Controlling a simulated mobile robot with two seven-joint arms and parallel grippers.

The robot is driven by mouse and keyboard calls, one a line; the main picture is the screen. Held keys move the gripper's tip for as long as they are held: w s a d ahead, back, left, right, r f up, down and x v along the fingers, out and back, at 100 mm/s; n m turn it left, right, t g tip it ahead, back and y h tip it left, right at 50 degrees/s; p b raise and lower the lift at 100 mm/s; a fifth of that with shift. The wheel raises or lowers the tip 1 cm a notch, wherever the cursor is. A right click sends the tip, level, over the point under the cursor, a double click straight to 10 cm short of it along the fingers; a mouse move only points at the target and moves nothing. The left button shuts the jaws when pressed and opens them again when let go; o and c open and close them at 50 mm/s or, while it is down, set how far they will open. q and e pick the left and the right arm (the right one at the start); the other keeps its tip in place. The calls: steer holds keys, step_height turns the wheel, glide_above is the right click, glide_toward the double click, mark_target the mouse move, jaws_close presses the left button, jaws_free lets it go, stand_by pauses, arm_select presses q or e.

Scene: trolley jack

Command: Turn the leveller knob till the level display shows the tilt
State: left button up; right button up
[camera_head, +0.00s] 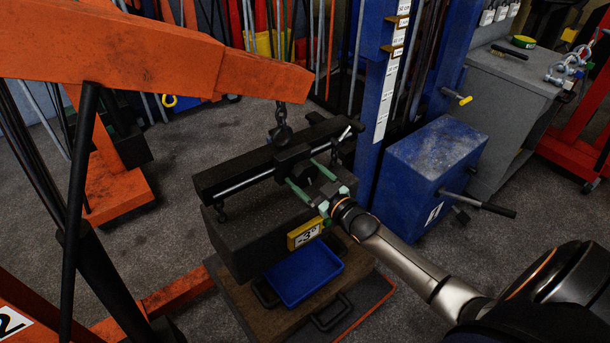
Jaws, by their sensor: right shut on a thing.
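The leveller (235,172) is a dark beam with a steel rod along its front, hung from a chain above a grey block (255,240). The level display (305,233) is a yellow-framed plate on the block's front and seems to read -3°. My right gripper (302,176) reaches in from the lower right, its pale green fingers either side of a dark knob at the front of the leveller's sliding carriage (291,156). It is shut on this leveller knob, which the fingers mostly hide. My left gripper is not in view.
An orange crane arm (150,50) spans the upper left, its chain (281,112) above the leveller. A blue tray (304,273) lies below the block on a wooden base (240,312). A blue box with handles (430,165) stands right, near my right arm.

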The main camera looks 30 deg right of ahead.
steer(key=o, duration=1.1)
steer(key=shift+d, duration=0.4)
steer(key=shift+s, duration=0.1)
steer(key=shift+s+a+f, duration=0.1)
steer(key=shift+s, duration=0.2)
steer(key=s, duration=0.7)
steer(key=s+d, duration=0.1)
steer(key=s, duration=0.3)
steer(key=shift+s, duration=0.35)
steer(key=s+a+f+g, duration=0.3)
steer(key=s+a+f, duration=0.2)
steer(key=a, duration=0.1)
steer(key=s+a+f+m+g, duration=0.1)
steer(key=s+a+f+g, duration=0.2)
steer(key=s+a+f, duration=0.2)
steer(key=s+a+f+m+g, duration=0.1)
steer(key=s+a+f+g, duration=0.2)
steer(key=s+a+f, duration=0.2)
steer(key=shift+a+f+y+p, duration=0.15)
steer(key=shift+a+y+p, duration=0.05)
steer(key=shift+a, duration=0.55)
steer(key=shift+a+f+y+p, duration=0.15)
steer(key=shift+a+y, duration=0.05)
steer(key=shift+a, duration=0.55)
